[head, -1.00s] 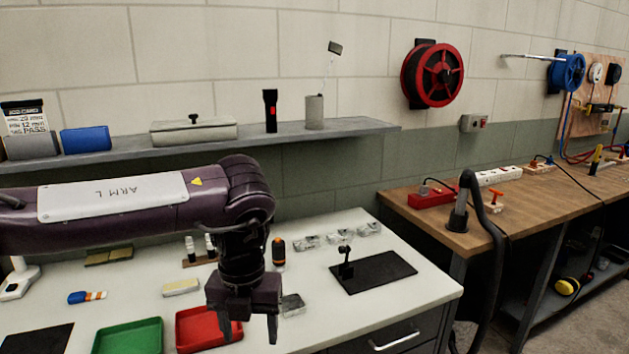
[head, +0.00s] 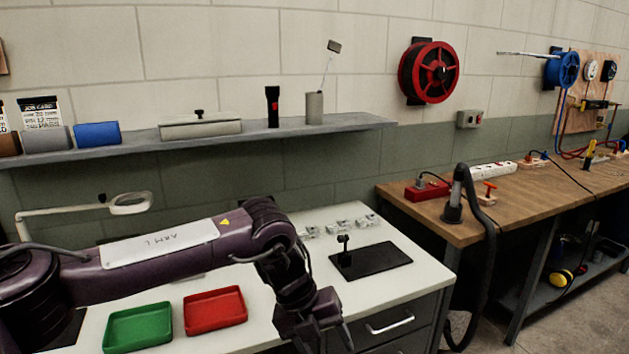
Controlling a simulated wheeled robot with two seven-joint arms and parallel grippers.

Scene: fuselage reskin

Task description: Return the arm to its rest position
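My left arm, marked "ARM L", comes in from the left and reaches across the white table (head: 405,282). My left gripper (head: 322,345) hangs at the bottom of the head view, in front of the table's front edge area. Its fingers are dark and partly cut off by the frame, so I cannot tell whether they are open or shut. No held object shows at it. My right gripper is not in view.
A green tray (head: 138,328) and a red tray (head: 215,310) lie left of the gripper. A black plate (head: 370,262) with a small stand and several clear pieces (head: 338,227) lie farther back. A shelf (head: 230,135) runs above. A wooden bench (head: 540,190) stands right.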

